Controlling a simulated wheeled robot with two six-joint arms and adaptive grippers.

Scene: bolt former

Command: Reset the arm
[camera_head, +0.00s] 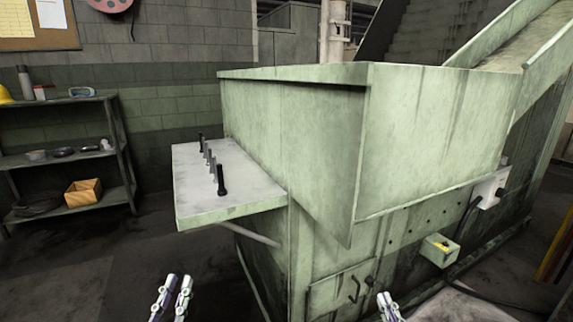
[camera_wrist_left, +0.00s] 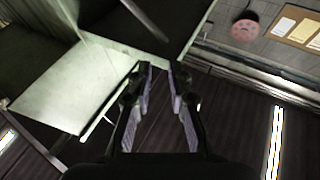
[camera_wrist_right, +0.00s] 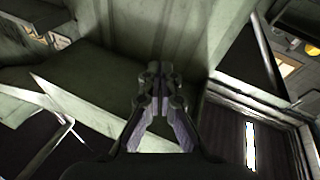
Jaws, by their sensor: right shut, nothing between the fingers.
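My left gripper (camera_head: 174,283) is low in the head view, in front of the green machine's side shelf and below it. Its two fingers are apart with nothing between them, and they also show in the left wrist view (camera_wrist_left: 160,68). My right gripper (camera_head: 385,297) is at the bottom edge of the head view, in front of the machine's lower panel. Its fingertips are together and empty in the right wrist view (camera_wrist_right: 159,70). Most of both arms lies outside the head view.
The green machine (camera_head: 430,130) with a large hopper fills the centre and right. Several bolts (camera_head: 220,180) stand in a row on its side shelf (camera_head: 240,209). A small yellow-marked box (camera_head: 440,250) juts from its front. A rack (camera_head: 60,157) stands at left; dark floor lies between.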

